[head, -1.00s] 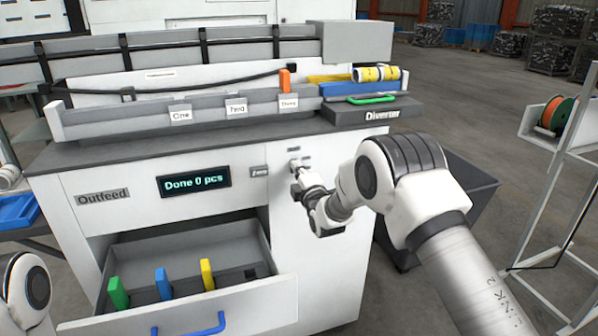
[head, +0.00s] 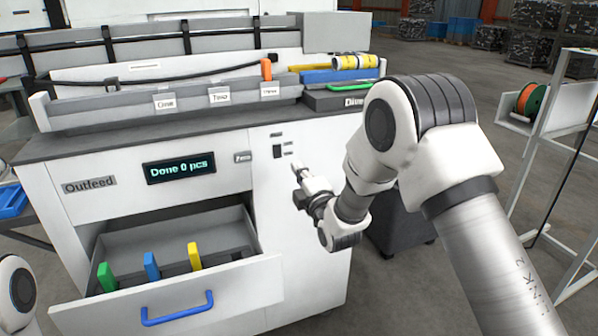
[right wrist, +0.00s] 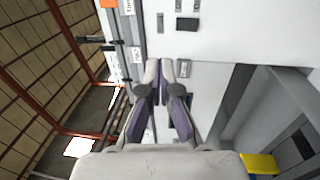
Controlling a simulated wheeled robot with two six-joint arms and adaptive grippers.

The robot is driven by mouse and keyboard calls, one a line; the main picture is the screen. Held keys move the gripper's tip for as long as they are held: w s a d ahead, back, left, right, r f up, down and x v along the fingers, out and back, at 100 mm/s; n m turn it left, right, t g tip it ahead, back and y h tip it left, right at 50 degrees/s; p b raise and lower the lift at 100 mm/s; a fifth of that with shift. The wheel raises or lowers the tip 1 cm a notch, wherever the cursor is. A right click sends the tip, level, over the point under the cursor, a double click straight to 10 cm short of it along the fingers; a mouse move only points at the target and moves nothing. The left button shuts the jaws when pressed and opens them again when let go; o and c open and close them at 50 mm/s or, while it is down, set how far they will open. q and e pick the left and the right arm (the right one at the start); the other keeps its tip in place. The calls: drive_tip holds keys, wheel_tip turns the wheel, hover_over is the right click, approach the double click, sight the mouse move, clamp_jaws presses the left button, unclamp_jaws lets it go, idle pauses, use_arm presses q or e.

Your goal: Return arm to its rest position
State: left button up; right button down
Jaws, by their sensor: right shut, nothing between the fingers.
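My right gripper (head: 297,168) is shut and empty. It hangs in front of the white cabinet (head: 310,240), below and right of a small dark switch (head: 277,151) on the panel. In the right wrist view my right gripper (right wrist: 160,68) shows its fingertips together, with the white panel (right wrist: 235,40) beyond and nothing between them. My right arm (head: 400,130) comes in from the right and covers part of the cabinet's right side. My left gripper is not in view; only a piece of my left arm shows at the lower left edge.
An open drawer (head: 170,310) with a blue handle juts out, holding a green (head: 106,277), a blue (head: 151,266) and a yellow piece (head: 194,256). A display (head: 180,168) reads "Done 0 pcs". A rack with an orange spool (head: 526,99) stands at right.

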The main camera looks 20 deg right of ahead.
drive_tip(key=shift+w+f, duration=0.15)
drive_tip(key=s+d+f+m+g+p, duration=0.1)
drive_tip(key=s+f+m+g+p, duration=0.3)
drive_tip(key=s+f, duration=0.75)
drive_tip(key=s+f+g+p, duration=0.1)
drive_tip(key=s+f+g, duration=0.5)
drive_tip(key=f, duration=1)
drive_tip(key=s+f+m+g, duration=0.1)
drive_tip(key=s+m+g, duration=0.2)
drive_tip(key=s, duration=0.6)
drive_tip(key=s+f+m+g+p, duration=0.1)
drive_tip(key=s+f+m+g, duration=0.1)
drive_tip(key=s+m, duration=0.5)
drive_tip(key=s+f+m+g, duration=0.2)
drive_tip(key=s+m+g, duration=0.2)
drive_tip(key=s, duration=0.9)
drive_tip(key=shift+d+f+m, duration=0.2)
drive_tip(key=shift+m, duration=0.3)
